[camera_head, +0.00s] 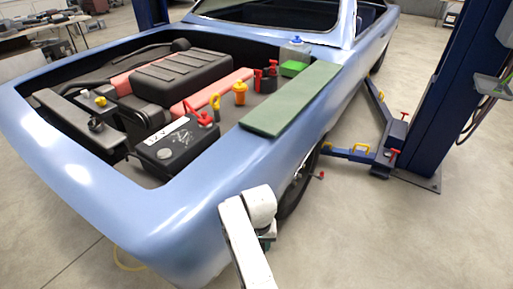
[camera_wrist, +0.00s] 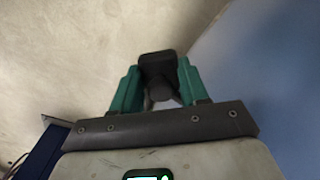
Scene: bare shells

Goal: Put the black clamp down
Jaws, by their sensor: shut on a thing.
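In the wrist view, the black clamp (camera_wrist: 158,64) sits between the teal fingers of my gripper (camera_wrist: 157,82), which is shut on it. Pale floor and the blue car side show behind it. In the head view, my white arm hides most of the gripper and the clamp; only a bit of teal shows beside the blue car's front fender. The car battery (camera_head: 177,148), marked 12 V, sits in the open engine bay, with a red clamp (camera_head: 198,114) at its far edge. A green fender mat (camera_head: 291,100) lies along the fender.
The mat is bare.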

